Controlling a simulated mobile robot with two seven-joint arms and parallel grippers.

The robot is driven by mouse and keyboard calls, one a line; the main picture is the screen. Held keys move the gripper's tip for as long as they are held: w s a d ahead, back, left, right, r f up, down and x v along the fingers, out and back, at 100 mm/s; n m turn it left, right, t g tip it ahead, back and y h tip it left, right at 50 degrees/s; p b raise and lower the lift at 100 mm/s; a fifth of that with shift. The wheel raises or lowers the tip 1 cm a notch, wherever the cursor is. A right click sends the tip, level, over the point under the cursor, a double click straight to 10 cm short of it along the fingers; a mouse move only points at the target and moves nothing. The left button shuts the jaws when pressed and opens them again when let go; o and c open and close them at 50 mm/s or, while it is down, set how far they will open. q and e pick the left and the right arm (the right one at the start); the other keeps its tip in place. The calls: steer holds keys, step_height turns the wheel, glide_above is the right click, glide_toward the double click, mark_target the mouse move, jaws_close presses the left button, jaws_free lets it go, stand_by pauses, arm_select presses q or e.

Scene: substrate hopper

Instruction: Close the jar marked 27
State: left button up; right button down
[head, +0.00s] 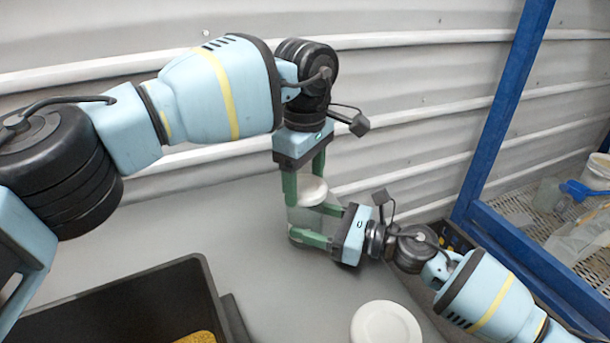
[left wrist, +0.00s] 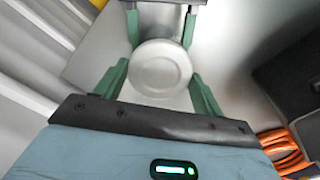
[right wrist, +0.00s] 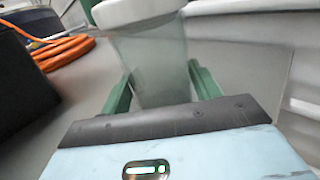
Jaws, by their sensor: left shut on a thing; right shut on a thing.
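A clear, frosted jar (head: 313,219) stands upright on the grey table, and a white round lid (head: 311,191) is at its mouth. My left gripper (head: 306,198) points down from above and is shut on the lid, which faces the camera in the left wrist view (left wrist: 160,68). My right gripper (head: 312,224) reaches in from the right, low down, and is shut around the jar's body. In the right wrist view the jar (right wrist: 150,65) is between the fingers with the lid (right wrist: 135,10) above it. I cannot tell how tightly the lid sits. No number is visible.
Another white round lid or disc (head: 385,323) lies on the table at the front. A black bin (head: 130,290) with yellow material is at front left. A blue frame (head: 505,110) and mesh shelf stand right. An orange cable (right wrist: 62,50) lies nearby. A corrugated wall closes the back.

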arm_select(q)
steer(key=m, duration=1.4)
steer(key=shift+m, duration=0.3)
steer(key=m, duration=0.4)
steer(key=shift+m, duration=0.3)
steer(key=o, duration=1)
steer(key=shift+o, duration=0.2)
